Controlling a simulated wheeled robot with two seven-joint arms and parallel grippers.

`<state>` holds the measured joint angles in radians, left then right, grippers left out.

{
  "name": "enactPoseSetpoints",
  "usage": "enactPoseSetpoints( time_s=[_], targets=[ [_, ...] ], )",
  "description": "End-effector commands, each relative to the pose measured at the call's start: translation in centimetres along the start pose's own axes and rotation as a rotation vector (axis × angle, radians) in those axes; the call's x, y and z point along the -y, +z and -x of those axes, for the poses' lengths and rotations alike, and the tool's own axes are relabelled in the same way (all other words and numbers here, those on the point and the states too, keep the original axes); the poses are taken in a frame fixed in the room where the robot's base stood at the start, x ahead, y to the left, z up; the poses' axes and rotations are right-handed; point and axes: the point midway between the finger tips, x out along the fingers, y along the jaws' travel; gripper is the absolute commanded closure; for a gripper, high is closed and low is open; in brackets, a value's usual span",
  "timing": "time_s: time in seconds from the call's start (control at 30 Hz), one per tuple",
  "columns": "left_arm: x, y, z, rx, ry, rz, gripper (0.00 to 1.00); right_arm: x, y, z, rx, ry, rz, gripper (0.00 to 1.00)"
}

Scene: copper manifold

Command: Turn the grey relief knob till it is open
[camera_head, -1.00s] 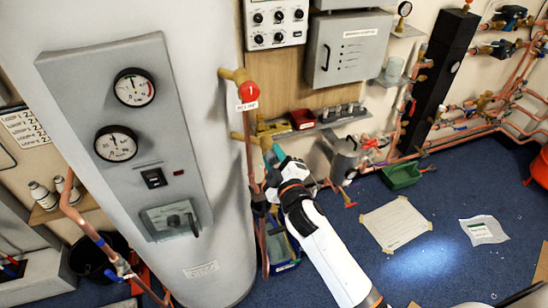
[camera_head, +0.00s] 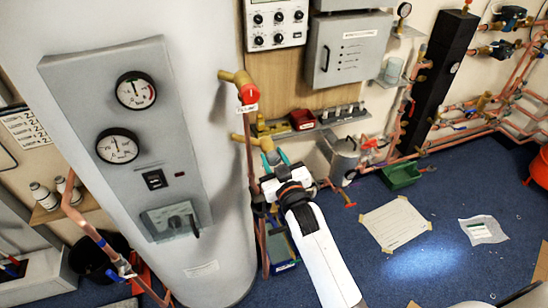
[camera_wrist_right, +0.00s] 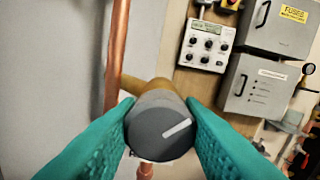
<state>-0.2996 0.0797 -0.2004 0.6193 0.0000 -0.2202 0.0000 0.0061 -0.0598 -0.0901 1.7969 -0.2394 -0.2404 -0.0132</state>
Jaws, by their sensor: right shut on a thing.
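The grey relief knob (camera_wrist_right: 160,128) shows from its front in the right wrist view, with a white line on its face pointing to the upper right. It sits on a brass fitting (camera_wrist_right: 158,88) beside a vertical copper pipe. The two teal fingers of my right gripper (camera_wrist_right: 160,135) are shut on the knob, one on each side. In the head view my right gripper (camera_head: 272,160) is at the end of the lower brass branch (camera_head: 240,138), and its fingers and wrist largely hide the knob. My left gripper is not in view.
A red knob (camera_head: 249,93) on a brass valve sits above my right gripper. The big grey tank (camera_head: 217,240) stands close on the left. A shelf (camera_head: 335,119) with small parts and a metal jug (camera_head: 344,152) are to the right.

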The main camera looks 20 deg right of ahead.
Motion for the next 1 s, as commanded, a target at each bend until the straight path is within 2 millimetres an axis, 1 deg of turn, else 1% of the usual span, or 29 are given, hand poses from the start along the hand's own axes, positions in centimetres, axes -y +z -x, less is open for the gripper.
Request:
enactPoseSetpoints(
  time_s=[0.2, 0.4, 0.6, 1.0],
  targets=[
    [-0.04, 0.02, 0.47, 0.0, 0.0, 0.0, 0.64, -0.01, 0.0, 0.02, -0.003, 0.0, -0.145, 0.89],
    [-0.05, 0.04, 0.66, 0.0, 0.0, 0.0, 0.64, 0.0, -0.02, 0.02, -0.002, 0.0, -0.224, 0.89],
    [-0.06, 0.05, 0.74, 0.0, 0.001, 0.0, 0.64, -0.02, -0.04, 0.02, -0.001, 0.0, -0.261, 0.89],
    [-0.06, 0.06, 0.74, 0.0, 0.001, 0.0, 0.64, -0.03, -0.06, 0.02, -0.001, 0.001, -0.27, 0.89]
  ],
)
